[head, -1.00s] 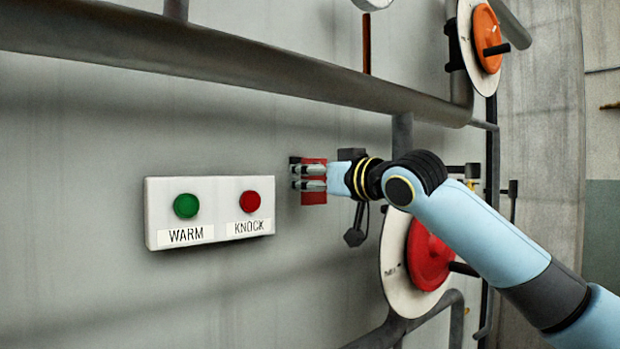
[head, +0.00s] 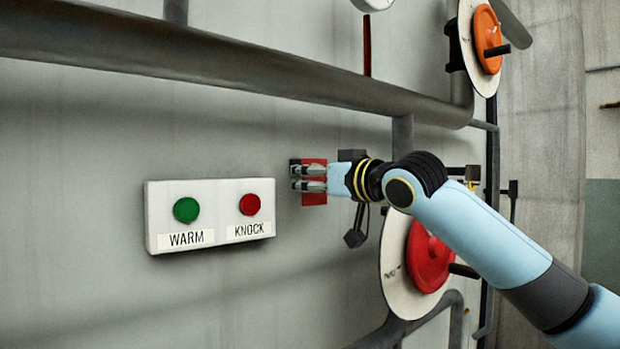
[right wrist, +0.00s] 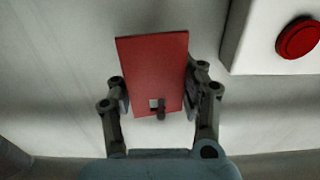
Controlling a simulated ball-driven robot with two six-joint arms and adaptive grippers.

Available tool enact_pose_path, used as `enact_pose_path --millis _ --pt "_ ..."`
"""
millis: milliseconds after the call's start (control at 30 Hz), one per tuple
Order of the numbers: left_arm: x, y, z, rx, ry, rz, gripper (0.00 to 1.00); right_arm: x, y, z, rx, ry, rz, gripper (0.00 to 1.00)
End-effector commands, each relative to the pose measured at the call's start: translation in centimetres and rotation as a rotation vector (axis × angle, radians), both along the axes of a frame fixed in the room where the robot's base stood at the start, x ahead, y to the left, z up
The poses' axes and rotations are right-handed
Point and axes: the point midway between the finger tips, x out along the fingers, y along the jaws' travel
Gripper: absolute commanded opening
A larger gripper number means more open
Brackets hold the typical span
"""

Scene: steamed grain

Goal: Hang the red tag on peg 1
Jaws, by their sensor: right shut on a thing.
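My right gripper (head: 310,178) is shut on the red tag (head: 315,198), close to the grey wall and just right of the button box. In the right wrist view the tag (right wrist: 153,68) is a flat red plate between the two fingers, with a square hole near its lower edge. A small dark peg-like stub (right wrist: 161,115) shows at the hole's lower edge. I cannot tell whether it passes through the hole. No peg number is readable. My left gripper is not in view.
A white box (head: 210,238) with a green WARM button (head: 186,209) and a red KNOCK button (head: 250,204) is on the wall at left. A thick pipe (head: 240,62) runs above. A red valve wheel (head: 428,258) lies below my arm, an orange one (head: 486,40) at upper right.

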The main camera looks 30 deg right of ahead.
Motion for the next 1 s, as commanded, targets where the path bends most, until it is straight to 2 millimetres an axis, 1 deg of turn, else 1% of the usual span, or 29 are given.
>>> enact_pose_path --millis 1000 --pt "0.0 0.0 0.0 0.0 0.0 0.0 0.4 -3.3 -0.3 0.0 -0.004 0.001 -0.001 0.03"
